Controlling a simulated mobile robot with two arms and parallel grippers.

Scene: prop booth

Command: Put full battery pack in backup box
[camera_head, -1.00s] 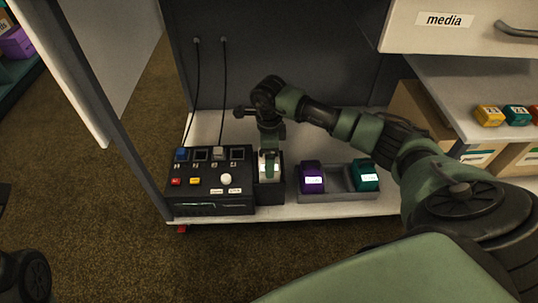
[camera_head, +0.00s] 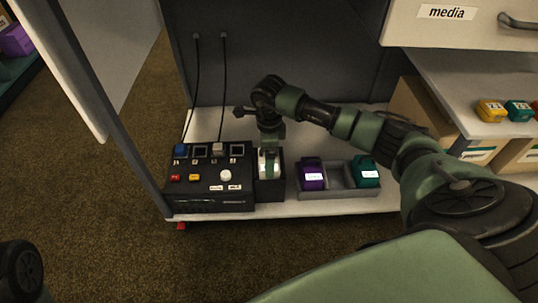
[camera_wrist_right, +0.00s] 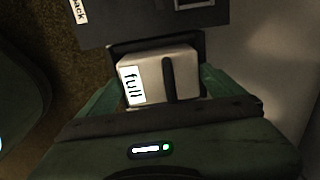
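The white battery pack (camera_wrist_right: 160,78) has a "full" label and a dark stripe in the right wrist view. My right gripper (camera_wrist_right: 160,85) has a green finger against each side of it and looks shut on it. In the head view the right gripper (camera_head: 269,163) points down over a dark open-topped box (camera_head: 269,190), with the white pack (camera_head: 263,160) at its mouth, partly hidden by the fingers. I cannot tell whether the pack rests on the bottom. I read no label on this box. My left gripper is not in view.
A black console (camera_head: 210,203) with several slots and coloured buttons stands directly left of the box. To the right, a grey tray (camera_head: 340,194) holds a purple pack (camera_head: 312,168) and a teal pack (camera_head: 366,167), with an empty middle. A cabinet panel (camera_head: 95,50) bounds the left.

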